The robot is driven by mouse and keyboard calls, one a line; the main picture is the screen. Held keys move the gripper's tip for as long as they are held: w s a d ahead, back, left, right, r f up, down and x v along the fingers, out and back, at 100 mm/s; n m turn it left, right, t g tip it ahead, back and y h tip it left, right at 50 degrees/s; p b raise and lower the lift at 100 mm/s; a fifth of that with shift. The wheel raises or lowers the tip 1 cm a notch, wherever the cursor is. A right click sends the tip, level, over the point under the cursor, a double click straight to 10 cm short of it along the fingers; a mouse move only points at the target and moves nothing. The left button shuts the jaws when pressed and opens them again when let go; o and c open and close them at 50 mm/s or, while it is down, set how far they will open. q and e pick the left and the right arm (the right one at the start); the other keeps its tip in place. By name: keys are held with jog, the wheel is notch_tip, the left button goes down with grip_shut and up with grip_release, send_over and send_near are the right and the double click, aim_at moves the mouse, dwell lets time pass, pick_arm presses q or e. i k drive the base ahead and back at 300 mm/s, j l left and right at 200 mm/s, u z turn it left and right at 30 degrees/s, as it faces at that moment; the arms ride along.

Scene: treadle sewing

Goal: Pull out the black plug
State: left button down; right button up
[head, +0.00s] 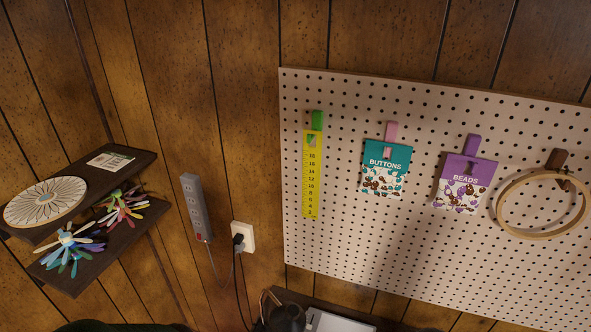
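The black plug (238,239) sits in the white wall outlet (248,235) on the wood-panelled wall, left of the pegboard. A dark cord hangs down from it. A grey plug or cord end shows just below it at the same outlet, and a grey cord runs from there up to the grey power strip (196,206) on the wall to the left. I cannot see either of my grippers clearly in the head view.
A pegboard (400,245) with a yellow ruler (312,185), a buttons packet (386,167), a beads packet (465,182) and an embroidery hoop (500,215) is on the right. Dark shelves (135,160) jut out at left. Dark and white objects stand below the outlet.

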aim_at(239, 238)
jog(key=j+z, duration=0.75)
jog(key=k+j+z, duration=0.1)
jog(key=j+z, duration=0.25)
